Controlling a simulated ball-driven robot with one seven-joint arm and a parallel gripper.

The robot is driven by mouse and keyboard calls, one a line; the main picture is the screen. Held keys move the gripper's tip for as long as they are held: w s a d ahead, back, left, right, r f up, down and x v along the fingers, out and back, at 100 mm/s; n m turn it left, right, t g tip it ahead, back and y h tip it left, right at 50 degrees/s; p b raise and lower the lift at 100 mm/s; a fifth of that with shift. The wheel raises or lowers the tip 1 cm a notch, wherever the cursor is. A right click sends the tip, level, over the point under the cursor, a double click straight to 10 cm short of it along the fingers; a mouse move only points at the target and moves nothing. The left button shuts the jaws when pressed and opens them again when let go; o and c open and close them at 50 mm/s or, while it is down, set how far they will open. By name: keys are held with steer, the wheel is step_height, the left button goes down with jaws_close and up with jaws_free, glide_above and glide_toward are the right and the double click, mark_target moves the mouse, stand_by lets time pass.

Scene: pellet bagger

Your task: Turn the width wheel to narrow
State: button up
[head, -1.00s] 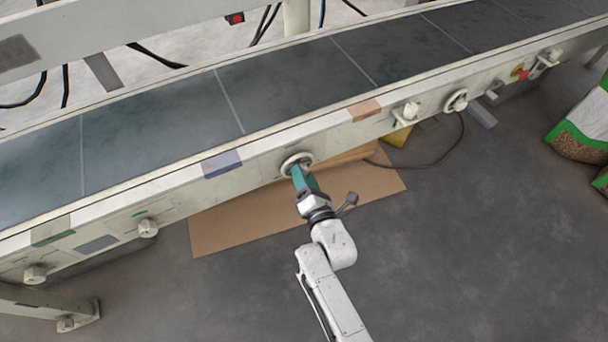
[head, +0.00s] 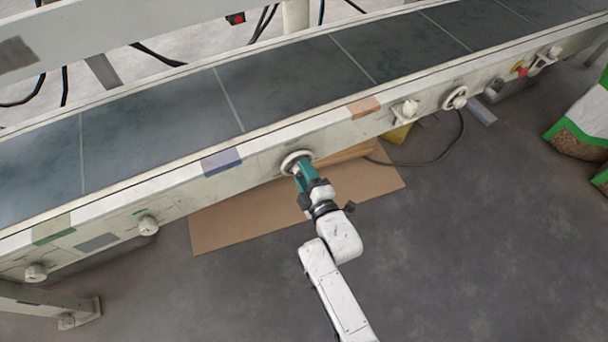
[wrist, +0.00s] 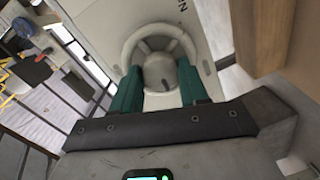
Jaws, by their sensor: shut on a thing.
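The wheel (head: 296,161) is a round, pale handwheel on the front rail of the conveyor, between the blue and orange patches. It also shows in the wrist view (wrist: 159,42), with a rim, spokes and a round hub. My gripper (head: 299,172) has teal fingers and reaches the wheel from below. In the wrist view my gripper (wrist: 160,88) has one finger on each side of the hub, shut on the wheel. The fingertips hide the lower part of the rim. Lettering beside the wheel is only partly visible, so I cannot read its label.
A second handwheel (head: 455,98) and a pale knob (head: 405,110) sit farther right on the rail. Another knob (head: 148,226) is to the left. Flat cardboard (head: 225,225) lies under the conveyor. Bags (head: 582,125) stand at the right edge. The front floor is open.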

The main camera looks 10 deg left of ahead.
steer(key=n, duration=0.8)
steer(key=n+t+b, duration=0.1)
steer(key=n, duration=0.7)
steer(key=n+y+b, duration=0.1)
steer(key=n, duration=0.7)
steer(key=shift+f+t, duration=0.35)
steer(key=shift+t, duration=0.05)
stand_by(1.8)
stand_by(0.5)
steer(key=o, duration=1.1)
steer(key=shift+r, duration=0.1)
steer(key=shift+c, duration=0.2)
